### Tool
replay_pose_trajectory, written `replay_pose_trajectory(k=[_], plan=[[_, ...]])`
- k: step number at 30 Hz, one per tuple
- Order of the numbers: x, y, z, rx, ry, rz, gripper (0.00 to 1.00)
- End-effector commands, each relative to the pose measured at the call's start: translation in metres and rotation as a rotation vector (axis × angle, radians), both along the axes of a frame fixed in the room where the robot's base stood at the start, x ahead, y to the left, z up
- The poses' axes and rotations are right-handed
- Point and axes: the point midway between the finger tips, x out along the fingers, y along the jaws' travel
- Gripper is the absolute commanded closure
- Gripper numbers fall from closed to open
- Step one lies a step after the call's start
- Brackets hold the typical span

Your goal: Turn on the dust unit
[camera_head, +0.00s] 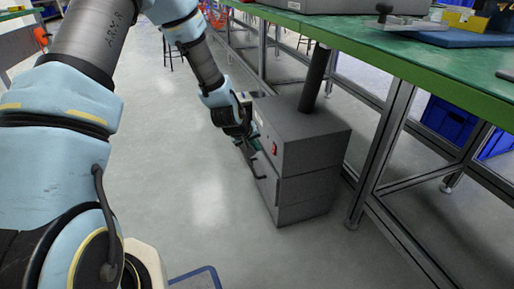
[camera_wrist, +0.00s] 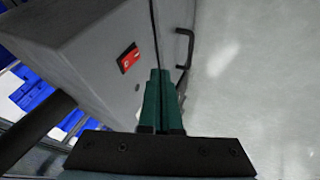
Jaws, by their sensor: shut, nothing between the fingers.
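The dust unit (camera_head: 305,135) is a grey box standing on the floor beside the green bench, with a dark hose rising from its top. Its red switch (camera_head: 274,149) is on the front face. In the wrist view the red switch (camera_wrist: 128,58) shows on the grey face of the dust unit (camera_wrist: 85,62), to the left of the fingers. My gripper (camera_head: 254,144) is close to the front face, near the switch. In the wrist view my gripper (camera_wrist: 162,78) has its green fingers together and empty. I cannot tell whether the fingertips touch the unit.
A black handle (camera_wrist: 187,45) sticks out from the unit's front. The green bench (camera_head: 400,65) with metal legs stands at the right, with blue crates (camera_head: 447,118) beneath it. Open floor (camera_head: 195,190) lies in front of the unit.

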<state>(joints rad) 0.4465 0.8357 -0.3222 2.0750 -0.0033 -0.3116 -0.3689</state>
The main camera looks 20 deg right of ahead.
Motion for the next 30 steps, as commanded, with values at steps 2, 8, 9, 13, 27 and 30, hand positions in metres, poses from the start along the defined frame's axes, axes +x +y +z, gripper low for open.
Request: replay_pose_trajectory(k=[2, 8, 9, 13, 27, 30], plan=[[-0.003, 0.004, 0.010, -0.001, 0.000, -0.001, 1.00], [-0.011, 0.018, 0.034, -0.001, -0.001, -0.001, 1.00], [-0.013, 0.021, 0.038, -0.001, -0.001, -0.001, 1.00], [-0.020, 0.032, 0.056, -0.001, -0.001, -0.001, 1.00], [-0.028, 0.044, 0.074, 0.000, 0.000, -0.002, 1.00], [-0.028, 0.044, 0.074, 0.000, 0.000, -0.002, 1.00]])
